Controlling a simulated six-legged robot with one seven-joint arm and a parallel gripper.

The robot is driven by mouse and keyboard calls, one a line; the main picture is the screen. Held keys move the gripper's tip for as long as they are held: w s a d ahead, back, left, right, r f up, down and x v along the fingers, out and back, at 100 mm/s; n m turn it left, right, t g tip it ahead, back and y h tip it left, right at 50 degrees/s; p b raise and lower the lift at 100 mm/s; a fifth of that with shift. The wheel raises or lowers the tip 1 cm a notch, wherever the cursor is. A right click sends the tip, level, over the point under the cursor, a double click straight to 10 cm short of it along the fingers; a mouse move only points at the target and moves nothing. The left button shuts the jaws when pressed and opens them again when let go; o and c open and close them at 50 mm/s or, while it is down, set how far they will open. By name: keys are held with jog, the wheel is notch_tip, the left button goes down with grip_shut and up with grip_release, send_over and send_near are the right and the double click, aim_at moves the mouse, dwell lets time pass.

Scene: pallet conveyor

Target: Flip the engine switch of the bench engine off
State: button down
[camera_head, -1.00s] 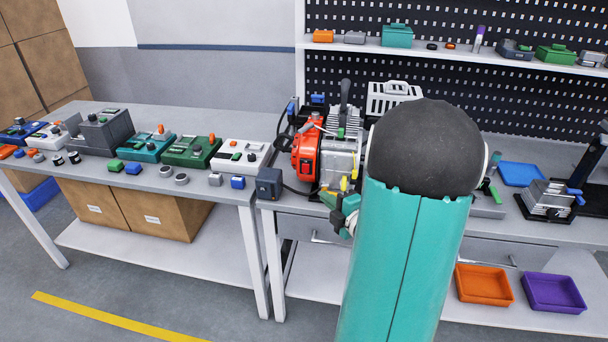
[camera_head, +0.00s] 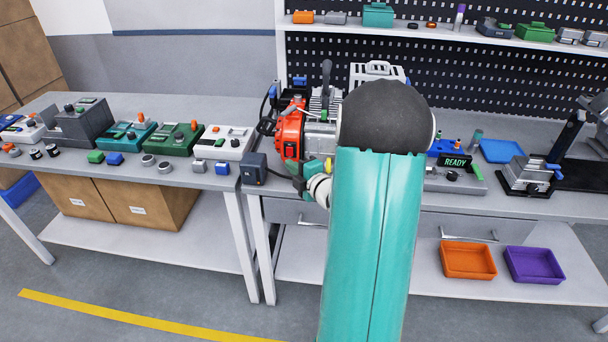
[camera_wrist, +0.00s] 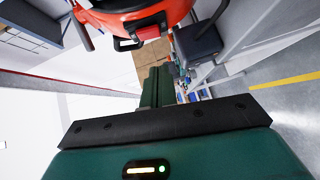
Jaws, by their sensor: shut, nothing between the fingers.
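The bench engine (camera_head: 289,136), with a red housing and grey finned metal, stands on the bench just left of my arm in the head view. In the wrist view its red housing (camera_wrist: 125,18) fills the top, with a small black rectangular part (camera_wrist: 127,43) on its underside that may be the switch; I cannot tell its position. My gripper shows as a green hand below the engine's front in the head view (camera_head: 300,178), partly hidden by my arm. In the wrist view its green fingers (camera_wrist: 159,85) are shut and empty, apart from the red housing.
A dark box (camera_head: 254,169) sits at the bench's front-left corner, close left of my gripper. The left table (camera_head: 190,178) holds several control boxes. Orange (camera_head: 468,261) and purple (camera_head: 534,265) trays lie on the lower shelf.

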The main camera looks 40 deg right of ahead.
aim_at(286, 154)
jog(key=w+d, duration=0.3)
jog(key=shift+d+f, duration=0.1)
jog(key=shift+f, duration=0.2)
jog(key=shift+s, duration=0.1)
